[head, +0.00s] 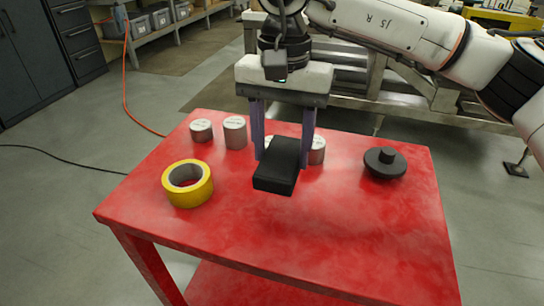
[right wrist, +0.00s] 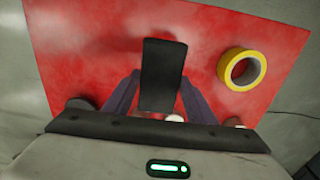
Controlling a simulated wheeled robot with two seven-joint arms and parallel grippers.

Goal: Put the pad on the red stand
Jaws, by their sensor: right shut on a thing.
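The pad (head: 277,178) is a black rectangular block. My right gripper (head: 282,150) is shut on it, with a purple finger on each side. The pad looks held above the tabletop of the red stand (head: 340,215), with a soft shadow below, but the exact gap is hard to tell. In the right wrist view the pad (right wrist: 163,70) lies between the fingers (right wrist: 158,92), with red tabletop (right wrist: 90,55) around it. My left gripper is not in view.
On the stand are a yellow tape roll (head: 203,190) at left, grey cylinders (head: 235,133) (head: 201,131) at the back, another (head: 318,151) beside the right finger, and a black knobbed disc (head: 385,165) at right. The front middle and front right are clear.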

